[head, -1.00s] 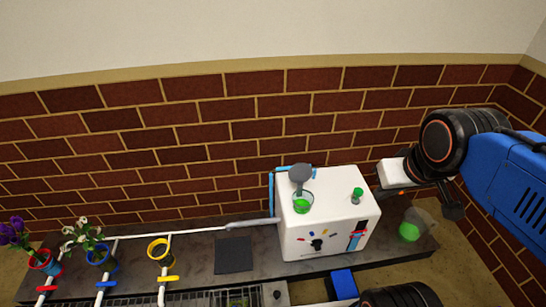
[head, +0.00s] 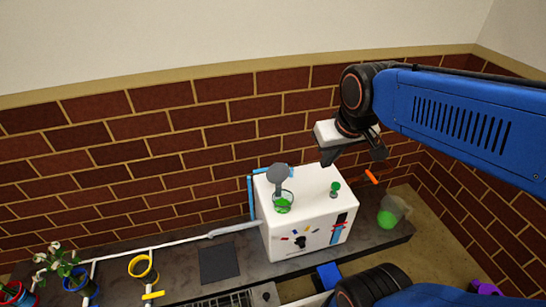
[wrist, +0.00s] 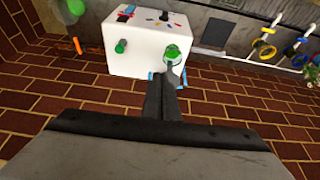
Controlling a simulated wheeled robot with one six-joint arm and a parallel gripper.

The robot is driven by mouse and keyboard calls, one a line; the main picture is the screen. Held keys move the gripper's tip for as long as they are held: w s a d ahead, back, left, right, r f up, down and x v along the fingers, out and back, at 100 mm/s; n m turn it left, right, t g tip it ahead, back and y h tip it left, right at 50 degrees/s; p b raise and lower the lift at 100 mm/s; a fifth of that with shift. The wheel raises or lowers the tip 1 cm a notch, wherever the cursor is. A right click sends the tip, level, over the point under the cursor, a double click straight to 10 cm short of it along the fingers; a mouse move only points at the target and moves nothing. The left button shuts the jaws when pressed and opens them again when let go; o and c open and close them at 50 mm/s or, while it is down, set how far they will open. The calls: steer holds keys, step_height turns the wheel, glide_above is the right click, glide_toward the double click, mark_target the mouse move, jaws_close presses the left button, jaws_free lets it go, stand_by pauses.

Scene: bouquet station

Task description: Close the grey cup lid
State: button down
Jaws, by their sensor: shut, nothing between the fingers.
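The grey cup lid (head: 277,174) stands raised and open at the back of a clear cup (head: 284,203) with green contents. The cup sits on top of the white machine (head: 300,226), toward its left side. My gripper (head: 327,163) is shut and empty, above the back of the machine, to the right of the lid and apart from it in the head view. In the wrist view the shut fingers (wrist: 171,76) point toward the cup (wrist: 173,52). The lid is hard to make out there, near or behind the fingertips.
A green knob (head: 335,188) stands on the machine's right side. A clear container with a green ball (head: 387,219) is at the counter's right end. A brick wall (head: 150,170) runs close behind. Flower pots and a yellow ring pot (head: 143,269) are at left.

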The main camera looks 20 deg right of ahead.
steer(key=w+a+f, duration=0.1)
steer(key=w, duration=0.7)
steer(key=w+a+f, duration=0.2)
steer(key=w, duration=0.5)
steer(key=g, duration=0.2)
glide_above(277, 171)
steer(key=w, duration=0.7)
step_height(277, 171, down, 9)
steer(key=f, duration=0.3)
steer(key=w+f, duration=0.1)
steer(key=f, duration=0.5)
steer(key=shift+w+a+f, duration=0.15)
steer(key=shift+w, duration=0.2)
steer(key=shift+s+r, duration=0.2)
steer(key=shift+s, duration=0.8)
steer(key=shift+s+r, duration=0.2)
steer(key=shift+s, duration=0.8)
